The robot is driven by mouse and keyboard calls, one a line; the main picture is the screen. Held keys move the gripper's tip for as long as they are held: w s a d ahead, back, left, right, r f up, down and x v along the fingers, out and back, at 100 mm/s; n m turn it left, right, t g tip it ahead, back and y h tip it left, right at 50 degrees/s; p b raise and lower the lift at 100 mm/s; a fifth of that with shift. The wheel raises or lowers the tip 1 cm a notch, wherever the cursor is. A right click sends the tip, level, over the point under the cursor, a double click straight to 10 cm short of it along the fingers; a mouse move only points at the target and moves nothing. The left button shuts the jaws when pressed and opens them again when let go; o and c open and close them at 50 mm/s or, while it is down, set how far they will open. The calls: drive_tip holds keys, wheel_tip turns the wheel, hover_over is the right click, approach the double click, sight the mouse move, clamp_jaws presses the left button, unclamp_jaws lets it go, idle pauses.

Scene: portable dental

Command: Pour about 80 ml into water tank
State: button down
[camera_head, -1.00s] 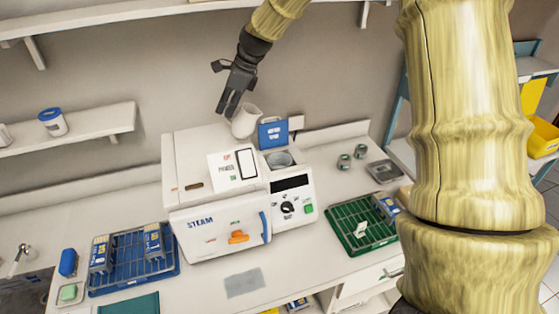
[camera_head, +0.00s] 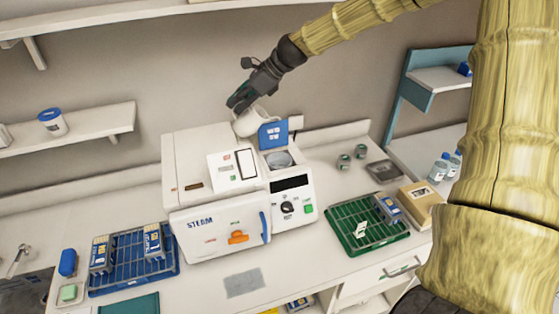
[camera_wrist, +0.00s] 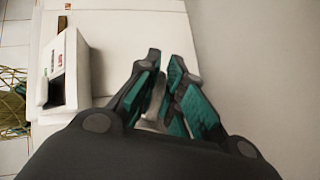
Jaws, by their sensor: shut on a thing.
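A white jug (camera_head: 247,123) is held above the back of the white steam sterilizer (camera_head: 187,150), left of a raised blue flap (camera_head: 273,135). The jug is tilted, its upper part leaning right. The round water tank opening (camera_head: 280,159) is in front of the flap. I cannot tell whether any liquid is flowing or what level the tank holds.
A blue rack (camera_head: 133,262) stands left of the sterilizer and a green rack (camera_head: 365,226) right of it, both with packs. Small tins and a grey tray (camera_head: 383,171) lie behind the green rack. A wall shelf (camera_head: 90,125) is at left.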

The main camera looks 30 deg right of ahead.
drive_tip(key=shift+d, duration=0.1)
drive_tip(key=shift+s+d+f+t+y, duration=0.2)
drive_tip(key=shift+d+t+y, duration=0.1)
drive_tip(key=shift+y, duration=0.2)
drive_tip(key=shift+r, duration=0.1)
drive_tip(key=shift+b, duration=0.3)
drive_tip(key=shift+s+d+f+y+b, duration=0.15)
drive_tip(key=shift+f+y+b, duration=0.25)
drive_tip(key=shift+b, duration=0.5)
drive_tip(key=shift+d+r+t, duration=0.1)
drive_tip(key=shift+r+t, duration=0.2)
drive_tip(key=shift+r, duration=0.05)
drive_tip(key=shift+f, duration=0.1)
drive_tip(key=shift+a, duration=0.3)
drive_tip(key=shift+d+y+b, duration=0.3)
drive_tip(key=shift+b, duration=0.4)
